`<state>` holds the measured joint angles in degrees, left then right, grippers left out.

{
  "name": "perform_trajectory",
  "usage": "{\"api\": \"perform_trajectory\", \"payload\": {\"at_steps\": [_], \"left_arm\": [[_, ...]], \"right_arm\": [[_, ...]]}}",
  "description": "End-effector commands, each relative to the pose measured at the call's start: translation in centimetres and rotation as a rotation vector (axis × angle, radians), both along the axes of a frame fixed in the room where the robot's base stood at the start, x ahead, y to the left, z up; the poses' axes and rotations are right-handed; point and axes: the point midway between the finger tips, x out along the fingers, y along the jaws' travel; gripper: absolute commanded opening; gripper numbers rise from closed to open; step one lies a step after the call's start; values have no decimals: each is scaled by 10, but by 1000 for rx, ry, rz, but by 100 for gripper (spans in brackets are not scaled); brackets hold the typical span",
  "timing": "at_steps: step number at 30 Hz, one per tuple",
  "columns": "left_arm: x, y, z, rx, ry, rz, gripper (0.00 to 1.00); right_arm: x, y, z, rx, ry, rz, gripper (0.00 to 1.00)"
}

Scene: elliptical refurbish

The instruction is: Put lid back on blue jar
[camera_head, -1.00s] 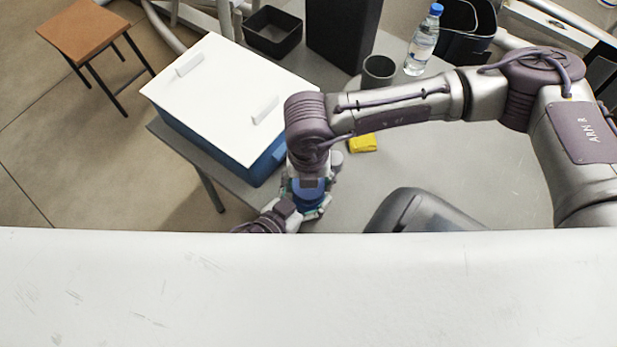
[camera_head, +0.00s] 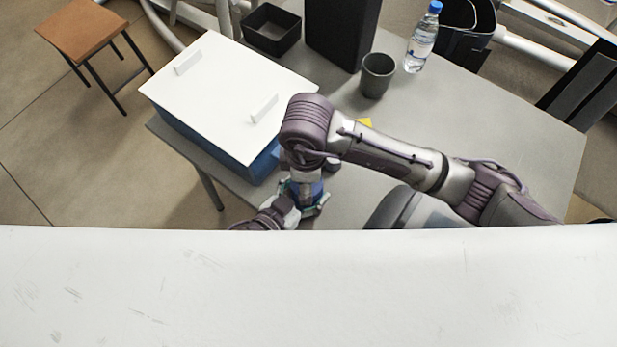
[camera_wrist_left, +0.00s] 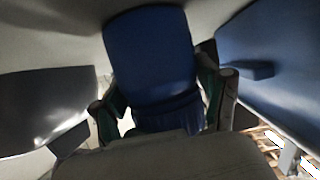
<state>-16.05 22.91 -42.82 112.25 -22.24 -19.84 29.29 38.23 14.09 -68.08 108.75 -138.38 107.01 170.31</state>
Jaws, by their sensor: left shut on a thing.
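The blue jar (camera_head: 317,187) stands near the table's front edge in the head view, mostly covered by my grippers. In the left wrist view the blue jar (camera_wrist_left: 150,55) fills the space between the fingers of my left gripper (camera_wrist_left: 165,108). My left gripper (camera_head: 303,205) comes in low from the left and is shut around the jar. My right gripper (camera_head: 304,182) points down directly over the jar, and its fingers are largely hidden. I cannot make out the lid separately, nor whether the right gripper holds it.
A blue box with a white lid (camera_head: 222,90) stands left of the jar. A yellow item (camera_head: 364,122) lies partly behind my right arm. A grey cup (camera_head: 377,75), water bottle (camera_head: 422,40), and black tray (camera_head: 271,30) stand farther back.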

Motion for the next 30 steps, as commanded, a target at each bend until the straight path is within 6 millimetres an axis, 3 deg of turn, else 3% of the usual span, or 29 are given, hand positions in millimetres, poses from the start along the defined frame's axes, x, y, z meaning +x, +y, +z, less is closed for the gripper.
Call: {"api": "perform_trajectory", "payload": {"at_steps": [1,5,14,15,19,25,27,30], "left_arm": [[-3,-4,0,-5,4,-7,0],[-3,-4,0,-6,5,-8,0],[-3,-4,0,-6,4,-7,0],[-3,-4,0,-5,4,-6,0],[-3,-3,0,-5,4,-6,0],[-2,-3,0,-4,3,-5,0],[-2,-3,0,-4,3,-5,0],[-2,-3,0,-4,3,-4,0]], "right_arm": [[-4,7,2,25,9,-35,47],[-3,1,1,15,14,-106,46],[-2,-2,1,8,15,-117,46],[-2,-2,1,7,15,-117,72],[-2,-3,0,6,15,-117,94],[-2,-3,0,3,15,-117,94],[-2,-3,0,3,16,-114,82],[-1,-3,1,6,15,-68,79]]}}
